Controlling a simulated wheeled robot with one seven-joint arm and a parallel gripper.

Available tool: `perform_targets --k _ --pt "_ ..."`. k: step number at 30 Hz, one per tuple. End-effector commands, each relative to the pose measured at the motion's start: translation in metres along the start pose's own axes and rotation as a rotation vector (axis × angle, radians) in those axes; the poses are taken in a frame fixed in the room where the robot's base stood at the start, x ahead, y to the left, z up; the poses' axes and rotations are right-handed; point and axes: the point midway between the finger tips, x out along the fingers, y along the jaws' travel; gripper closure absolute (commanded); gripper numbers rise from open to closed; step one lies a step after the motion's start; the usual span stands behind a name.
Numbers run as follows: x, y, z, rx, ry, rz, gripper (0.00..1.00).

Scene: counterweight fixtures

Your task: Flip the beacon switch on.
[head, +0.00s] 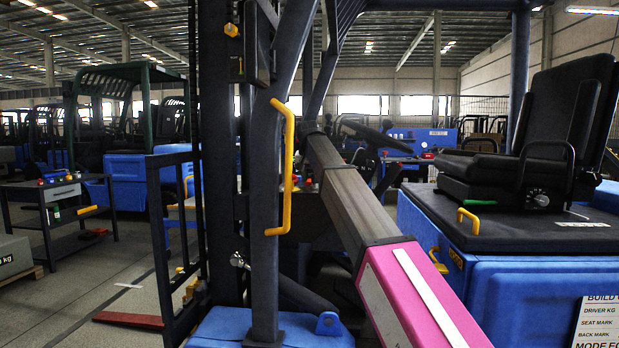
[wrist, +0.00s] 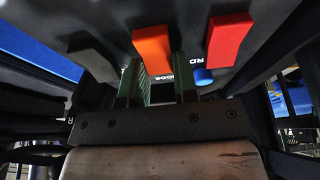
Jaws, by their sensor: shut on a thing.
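In the wrist view my gripper (wrist: 157,72) has its two dark green fingers on either side of an orange block-shaped control (wrist: 152,44) and is shut on it. I cannot read a label that marks it as the beacon switch. A red block-shaped control (wrist: 229,38) is to its right and a dark one (wrist: 92,58) to its left, both apart from the fingers. Partly hidden white lettering (wrist: 190,90) shows behind the fingers. In the head view the gripper and these controls cannot be made out behind the dark posts.
A forklift with a black seat (head: 545,140) and blue body (head: 540,295) fills the right. A dark upright post with a yellow grab handle (head: 286,165) stands close in front. A dark trolley (head: 60,215) stands at the left, with open floor (head: 115,275) beside it.

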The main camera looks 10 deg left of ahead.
Motion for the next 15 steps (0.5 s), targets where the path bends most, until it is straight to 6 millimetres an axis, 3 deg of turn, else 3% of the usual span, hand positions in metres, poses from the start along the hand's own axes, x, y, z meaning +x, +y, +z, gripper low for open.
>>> perform_targets --k 9,15 --pt "0.0055 -0.0007 -0.0082 0.002 -0.273 0.001 0.96" --pt "0.0066 -0.0003 -0.0063 0.0 -0.346 0.0 0.96"
